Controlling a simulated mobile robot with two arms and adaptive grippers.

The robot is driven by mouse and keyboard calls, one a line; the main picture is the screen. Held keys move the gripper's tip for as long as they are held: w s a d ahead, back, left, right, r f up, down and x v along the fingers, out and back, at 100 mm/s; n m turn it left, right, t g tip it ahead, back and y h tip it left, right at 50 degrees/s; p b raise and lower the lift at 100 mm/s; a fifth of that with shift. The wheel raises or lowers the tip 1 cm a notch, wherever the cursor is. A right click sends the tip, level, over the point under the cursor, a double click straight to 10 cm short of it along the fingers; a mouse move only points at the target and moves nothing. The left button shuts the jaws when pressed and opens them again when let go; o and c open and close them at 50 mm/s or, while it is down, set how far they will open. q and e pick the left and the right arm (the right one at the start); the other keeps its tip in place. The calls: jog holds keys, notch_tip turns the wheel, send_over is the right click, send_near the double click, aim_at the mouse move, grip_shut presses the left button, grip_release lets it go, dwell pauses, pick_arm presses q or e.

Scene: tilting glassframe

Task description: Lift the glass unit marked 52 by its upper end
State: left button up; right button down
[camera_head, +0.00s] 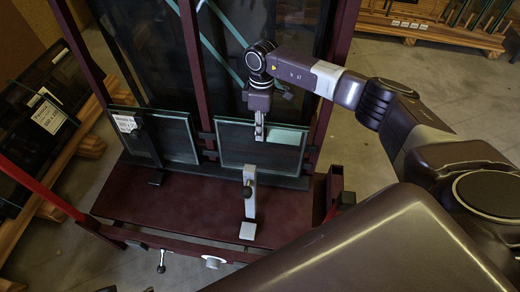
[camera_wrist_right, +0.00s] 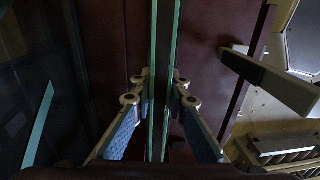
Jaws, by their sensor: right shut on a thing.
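Two small framed glass units stand side by side at the foot of the dark red frame. The left glass unit (camera_head: 172,138) carries a white label with print too small to read. On the right glass unit (camera_head: 284,150) no number 52 is legible. My right gripper (camera_head: 260,134) points down at this unit's upper edge. In the right wrist view the gripper (camera_wrist_right: 162,88) is shut on the glass unit (camera_wrist_right: 163,45), one finger on each face of its edge. The unit appears upright. My left gripper is not in view.
A grey clamp post (camera_head: 249,205) stands in front of the right unit on the dark red ledge (camera_head: 180,212). Larger dark glass rises behind. A black support (camera_head: 157,172) stands by the left unit. Wooden racks (camera_head: 430,28) stand at the back right, others at left.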

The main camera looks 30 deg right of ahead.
jog(key=shift+w+r, duration=0.15)
jog(key=shift+r, duration=0.65)
notch_tip(320, 180, up, 9)
jog(key=p, duration=0.2)
jog(key=shift+p, duration=0.3)
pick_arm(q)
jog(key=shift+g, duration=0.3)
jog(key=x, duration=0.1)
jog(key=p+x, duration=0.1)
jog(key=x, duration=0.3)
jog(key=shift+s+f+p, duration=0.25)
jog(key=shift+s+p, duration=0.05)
pick_arm(e)
notch_tip(320, 180, up, 10)
jog(key=shift+f, duration=0.1)
jog(key=shift+a, duration=0.1)
